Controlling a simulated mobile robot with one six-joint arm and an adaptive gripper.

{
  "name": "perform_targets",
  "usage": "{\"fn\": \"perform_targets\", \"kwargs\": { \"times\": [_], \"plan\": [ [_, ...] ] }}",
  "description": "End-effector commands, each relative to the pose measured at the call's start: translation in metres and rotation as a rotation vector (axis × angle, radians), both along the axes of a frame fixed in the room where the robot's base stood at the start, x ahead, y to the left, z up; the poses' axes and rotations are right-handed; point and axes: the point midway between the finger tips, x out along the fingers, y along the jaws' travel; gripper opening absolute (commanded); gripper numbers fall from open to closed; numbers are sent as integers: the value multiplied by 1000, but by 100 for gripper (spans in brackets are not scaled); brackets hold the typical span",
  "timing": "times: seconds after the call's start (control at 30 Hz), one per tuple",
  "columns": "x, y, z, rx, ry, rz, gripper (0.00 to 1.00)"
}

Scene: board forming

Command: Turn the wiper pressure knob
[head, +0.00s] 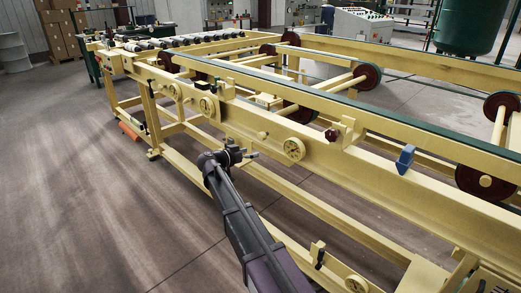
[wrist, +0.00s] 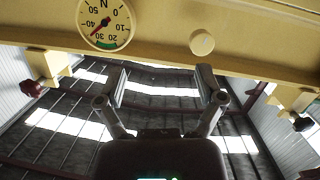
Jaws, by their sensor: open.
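A plain cream round knob (head: 262,135) sits on the side beam of the yellow machine, left of a round dial gauge (head: 294,149). In the wrist view, which is upside down, the cream knob (wrist: 201,42) is right of the gauge (wrist: 105,22); its red needle lies between 30 and 40. A dark red knob (head: 331,134) on a bracket also shows at the wrist view's left (wrist: 32,88). No label shows which is the wiper pressure knob. My gripper (head: 243,155) is open and empty, in front of the beam, apart from it. Its fingers (wrist: 161,82) point toward the beam.
A blue handle (head: 405,158) stands out from the beam at the right. In the wrist view a black knob (wrist: 302,123) shows at far right. The concrete floor (head: 100,200) before the machine is clear.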

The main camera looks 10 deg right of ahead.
Motion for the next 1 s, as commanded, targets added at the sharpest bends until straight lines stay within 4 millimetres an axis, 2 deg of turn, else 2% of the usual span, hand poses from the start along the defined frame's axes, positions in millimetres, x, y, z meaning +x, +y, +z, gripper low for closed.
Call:
{"fn": "perform_targets", "kwargs": {
  "times": [0.03, 0.1, 0.33, 0.77, 1.0],
  "plan": [
    [13, 12, -11, -18, -45, 11, 87],
    [23, 23, -10, -39, -102, 25, 87],
    [39, 47, -7, -76, -212, 56, 87],
    [40, 50, -4, -80, -226, 62, 87],
    [44, 44, -5, -80, -226, 62, 87]
  ]
}}
